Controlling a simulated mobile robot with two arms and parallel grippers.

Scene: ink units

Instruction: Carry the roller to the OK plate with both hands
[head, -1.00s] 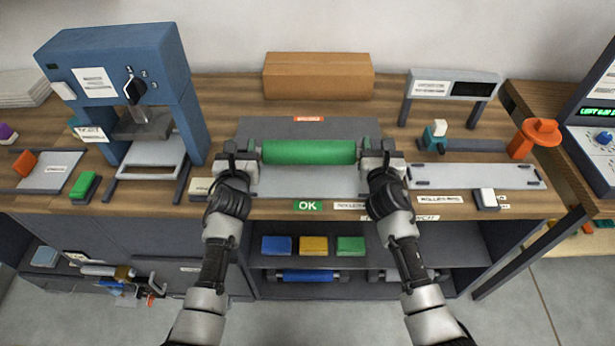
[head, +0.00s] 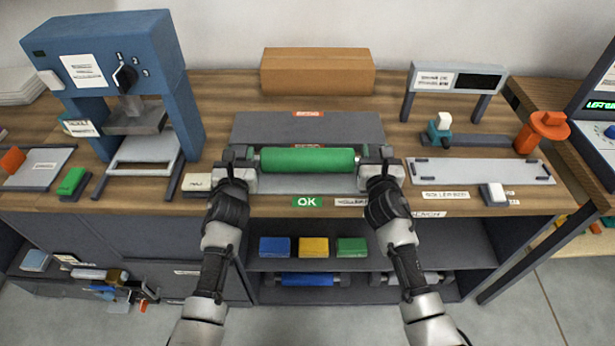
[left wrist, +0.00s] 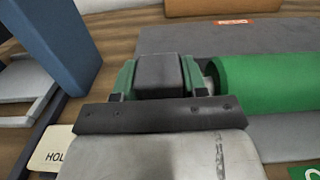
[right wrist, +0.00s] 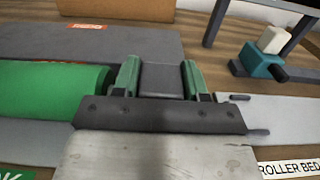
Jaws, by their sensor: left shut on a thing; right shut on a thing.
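The green roller (head: 307,160) lies level across the view, held at both ends. My left gripper (head: 238,156) is shut on its left end block; the left wrist view shows the jaws around a dark block (left wrist: 158,75) beside the green roller (left wrist: 265,85). My right gripper (head: 376,157) is shut on the right end block (right wrist: 160,78). I cannot tell whether the roller touches the plate.
The darker REDO plate (head: 300,126) lies behind, with a cardboard box (head: 317,72) beyond it. A blue press (head: 115,70) stands at left. The empty roller bed (head: 480,172) and a grey display stand (head: 457,78) are at right. Coloured blocks (head: 313,247) sit on the shelf below.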

